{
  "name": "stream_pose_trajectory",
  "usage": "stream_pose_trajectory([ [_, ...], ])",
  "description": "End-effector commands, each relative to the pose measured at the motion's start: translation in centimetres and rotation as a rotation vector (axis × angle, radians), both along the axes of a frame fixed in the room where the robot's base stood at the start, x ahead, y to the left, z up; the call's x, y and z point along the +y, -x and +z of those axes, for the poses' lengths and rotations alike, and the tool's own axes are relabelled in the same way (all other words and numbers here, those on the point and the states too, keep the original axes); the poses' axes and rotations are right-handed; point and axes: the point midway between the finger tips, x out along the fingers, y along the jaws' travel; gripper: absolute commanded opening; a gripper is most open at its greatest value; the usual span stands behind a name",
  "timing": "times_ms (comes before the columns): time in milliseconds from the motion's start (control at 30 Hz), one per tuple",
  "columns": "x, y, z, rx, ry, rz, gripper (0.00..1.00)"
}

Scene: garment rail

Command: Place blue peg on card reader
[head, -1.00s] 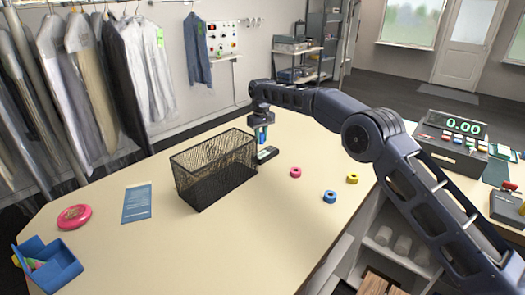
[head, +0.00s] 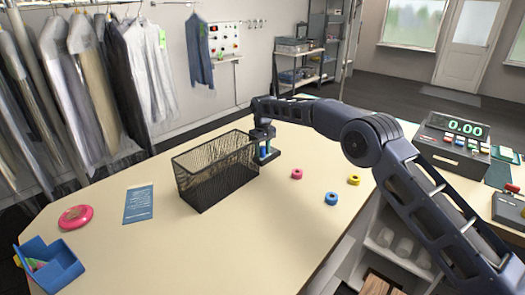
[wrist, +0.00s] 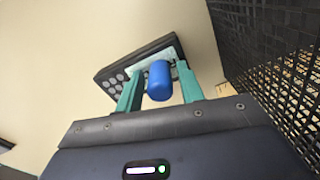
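The blue peg (wrist: 160,82) stands between the two teal fingers of my gripper (wrist: 159,80) in the wrist view. A narrow gap shows on each side of it, so the gripper looks open around the peg. Beyond it lies the dark card reader (wrist: 119,76), with round grey keys and a pale screen. The peg's far end is over the pale screen and appears to rest on it. In the head view, my gripper (head: 263,147) is low over the card reader (head: 267,158), and the blue peg shows only as a small patch.
A black wire basket (head: 215,175) stands close to the left of my gripper. A blue booklet (head: 138,205), a pink disc (head: 75,216) and a blue bin (head: 48,265) are at left. The front counter is clear.

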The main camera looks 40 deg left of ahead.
Motion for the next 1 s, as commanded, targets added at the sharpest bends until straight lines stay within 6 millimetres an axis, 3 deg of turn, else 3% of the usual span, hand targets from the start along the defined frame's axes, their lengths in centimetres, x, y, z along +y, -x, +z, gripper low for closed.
stream_pose_trajectory([
  [300,0.0,0.0,0.1,0.000,0.000,0.000,0.45],
  [467,0.0,0.0,1.2,0.000,-0.001,0.000,0.45],
  [1000,0.1,0.0,10.5,0.000,-0.002,0.000,0.45],
])
